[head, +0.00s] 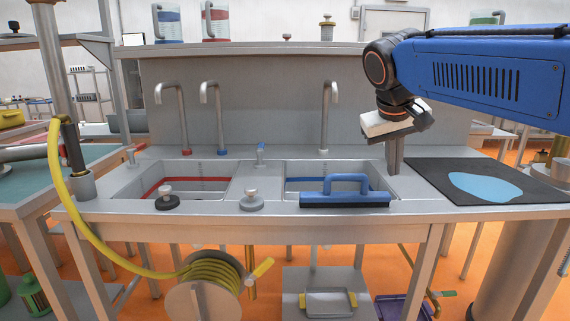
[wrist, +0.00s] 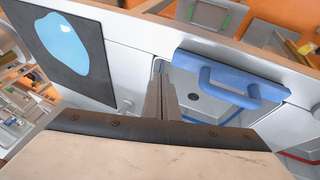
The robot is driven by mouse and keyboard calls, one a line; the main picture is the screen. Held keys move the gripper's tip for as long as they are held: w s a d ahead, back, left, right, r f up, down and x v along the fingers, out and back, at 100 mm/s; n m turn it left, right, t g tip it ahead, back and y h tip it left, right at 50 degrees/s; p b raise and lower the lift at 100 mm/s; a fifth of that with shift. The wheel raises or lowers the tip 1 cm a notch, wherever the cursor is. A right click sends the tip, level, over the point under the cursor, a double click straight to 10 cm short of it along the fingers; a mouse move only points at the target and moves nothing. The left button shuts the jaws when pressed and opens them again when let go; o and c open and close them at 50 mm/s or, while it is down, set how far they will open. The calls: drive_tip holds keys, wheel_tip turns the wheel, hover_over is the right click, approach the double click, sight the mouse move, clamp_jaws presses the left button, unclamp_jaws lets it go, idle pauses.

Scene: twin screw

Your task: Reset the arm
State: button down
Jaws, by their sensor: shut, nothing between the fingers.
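My blue arm comes in from the right in the head view. My gripper (head: 394,170) points down over the right end of the right sink, with its fingers shut and empty. In the wrist view my gripper (wrist: 161,92) shows its closed fingers beside a blue squeegee-like tool. That blue-handled tool (head: 345,200) lies across the front rim of the right sink, left of the fingers and apart from them. It also shows in the wrist view (wrist: 225,78).
A black mat (head: 440,183) with a light blue puddle shape (head: 485,186) lies right of the gripper. Two sinks, a right tap (head: 325,115) and two left taps stand on the counter (head: 300,206). Two stoppers sit on the front rim. A yellow hose (head: 90,235) hangs at left.

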drive_tip(key=s+d+f+y, duration=0.1)
drive_tip(key=s+d+f, duration=0.1)
drive_tip(key=s+f, duration=1)
drive_tip(key=s+d+f+y, duration=0.2)
drive_tip(key=s+f, duration=0.9)
drive_tip(key=f, duration=0.2)
drive_tip(key=shift+s+m, duration=0.35)
drive_tip(key=shift+m, duration=0.05)
